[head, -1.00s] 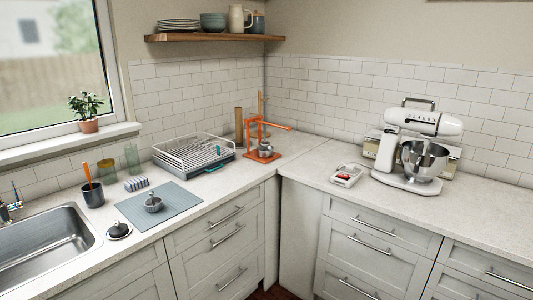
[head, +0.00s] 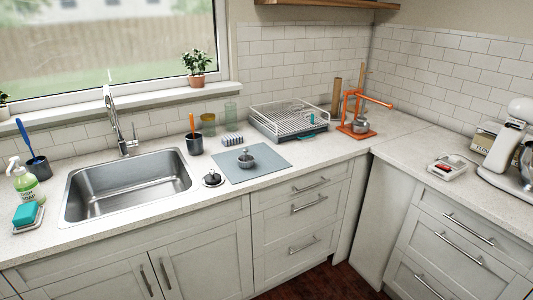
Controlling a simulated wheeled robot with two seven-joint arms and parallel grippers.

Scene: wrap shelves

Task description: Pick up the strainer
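No object is clearly recognisable as a strainer at this size. A small grey metal bowl-like piece (head: 246,160) sits on the blue-grey mat (head: 272,172) on the counter right of the sink; it may be the strainer. Another small metal cup (head: 359,127) sits in the orange press (head: 362,103) in the back corner. Neither of my grippers is in view.
A sink (head: 130,190) with a tall tap (head: 115,125) is at left. A dish rack (head: 289,120) stands behind the mat. A dark cup with an orange-handled tool (head: 194,144), glasses (head: 208,124) and a ribbed block (head: 232,140) stand nearby. A mixer (head: 505,150) is at right.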

